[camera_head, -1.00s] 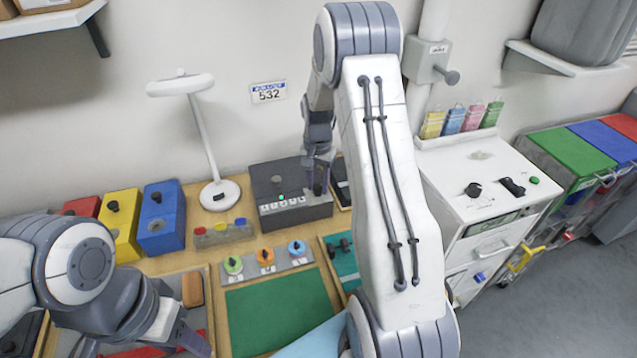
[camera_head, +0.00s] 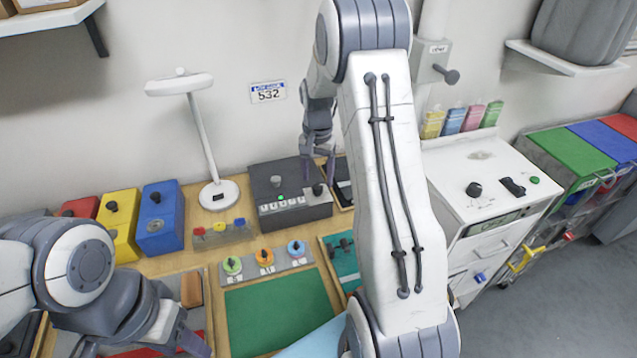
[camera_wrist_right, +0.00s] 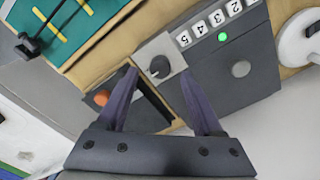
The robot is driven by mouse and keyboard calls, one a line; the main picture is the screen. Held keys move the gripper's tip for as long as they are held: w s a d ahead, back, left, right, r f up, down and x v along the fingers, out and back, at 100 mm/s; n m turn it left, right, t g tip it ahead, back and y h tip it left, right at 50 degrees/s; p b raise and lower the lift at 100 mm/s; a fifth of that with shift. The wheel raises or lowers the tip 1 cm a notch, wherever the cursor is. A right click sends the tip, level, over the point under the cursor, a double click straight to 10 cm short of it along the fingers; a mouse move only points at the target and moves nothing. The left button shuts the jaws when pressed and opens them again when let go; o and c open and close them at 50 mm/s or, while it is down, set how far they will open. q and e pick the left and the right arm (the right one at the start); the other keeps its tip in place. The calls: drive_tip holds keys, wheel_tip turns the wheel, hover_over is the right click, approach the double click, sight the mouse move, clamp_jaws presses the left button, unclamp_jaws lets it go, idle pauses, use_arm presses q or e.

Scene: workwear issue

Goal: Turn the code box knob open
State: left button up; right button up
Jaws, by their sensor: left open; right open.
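The code box (camera_head: 290,208) is a dark grey box on the bench below the wall, with a row of number keys and a lit green light. Its dark knob (camera_head: 317,189) is at the box's right end. In the right wrist view the knob (camera_wrist_right: 159,67) sits on a light square plate. My right gripper (camera_head: 318,172) is open and empty just above the knob. In the wrist view its fingertips (camera_wrist_right: 158,73) are apart on either side of the knob, not visibly touching it. My left gripper (camera_head: 145,348) is open at the lower left, partly cut off.
A white lamp (camera_head: 219,196) stands left of the code box. A "532" sign (camera_head: 268,92) hangs on the wall. Red, yellow and blue boxes (camera_head: 161,232) stand further left. A panel of coloured dials (camera_head: 265,265) and a green mat (camera_head: 275,312) lie in front.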

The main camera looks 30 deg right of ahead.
sight(318, 186)
wheel_tip(318, 186, up, 8)
drive_tip(key=shift+f+b, duration=0.25)
drive_tip(key=shift+b, duration=0.15)
